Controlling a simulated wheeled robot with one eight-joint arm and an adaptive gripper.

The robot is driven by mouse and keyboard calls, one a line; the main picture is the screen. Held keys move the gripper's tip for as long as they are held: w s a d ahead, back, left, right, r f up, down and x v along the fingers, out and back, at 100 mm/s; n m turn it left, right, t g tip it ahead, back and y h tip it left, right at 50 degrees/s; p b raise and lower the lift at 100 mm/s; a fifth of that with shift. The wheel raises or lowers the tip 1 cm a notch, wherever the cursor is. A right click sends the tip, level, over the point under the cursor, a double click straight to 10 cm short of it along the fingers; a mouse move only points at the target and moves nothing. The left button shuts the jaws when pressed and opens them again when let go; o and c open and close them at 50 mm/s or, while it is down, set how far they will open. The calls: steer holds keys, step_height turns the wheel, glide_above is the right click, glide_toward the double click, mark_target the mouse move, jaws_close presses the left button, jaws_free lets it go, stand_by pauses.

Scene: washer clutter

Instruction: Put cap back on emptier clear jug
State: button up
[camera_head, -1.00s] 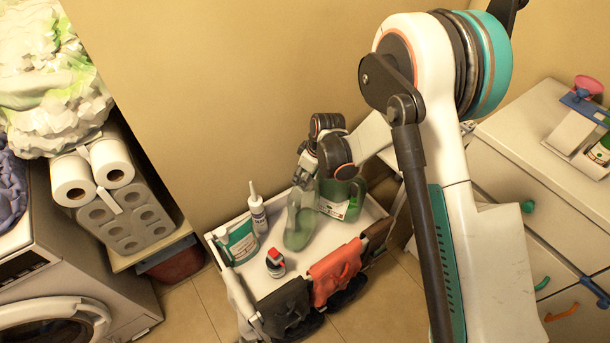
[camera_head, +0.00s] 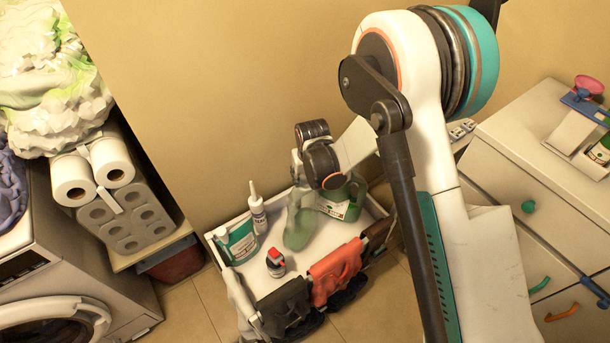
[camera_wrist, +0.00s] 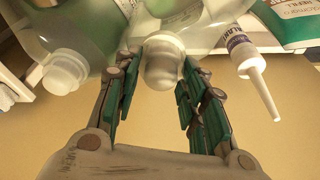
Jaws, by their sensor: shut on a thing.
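The emptier clear jug (camera_head: 298,228), with pale green liquid low in it, stands on the white cart. It fills the upper middle of the wrist view (camera_wrist: 210,22). A whitish cap (camera_wrist: 163,66) is at its mouth, between the fingers of my gripper (camera_wrist: 162,84), which is shut on it. Whether the cap is fully seated cannot be told. A fuller green jug (camera_head: 346,200) with a label stands close beside it; its white cap (camera_wrist: 65,72) shows in the wrist view. In the head view my wrist hides the jug mouths and my fingertips.
The cart (camera_head: 325,260) also holds a teal-and-white bottle (camera_head: 238,242), a nozzle bottle (camera_head: 258,212) and a small red-capped bottle (camera_head: 275,263). The nozzle (camera_wrist: 258,90) points up near my fingers. Gloves (camera_head: 335,272) hang on the front edge. Drawers (camera_head: 520,190) stand right.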

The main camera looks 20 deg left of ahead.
steer(key=o, duration=1.5)
steer(key=shift+o, duration=0.2)
steer(key=shift+r, duration=0.1)
steer(key=shift+r+p, duration=1.7)
steer(key=shift+r, duration=1.75)
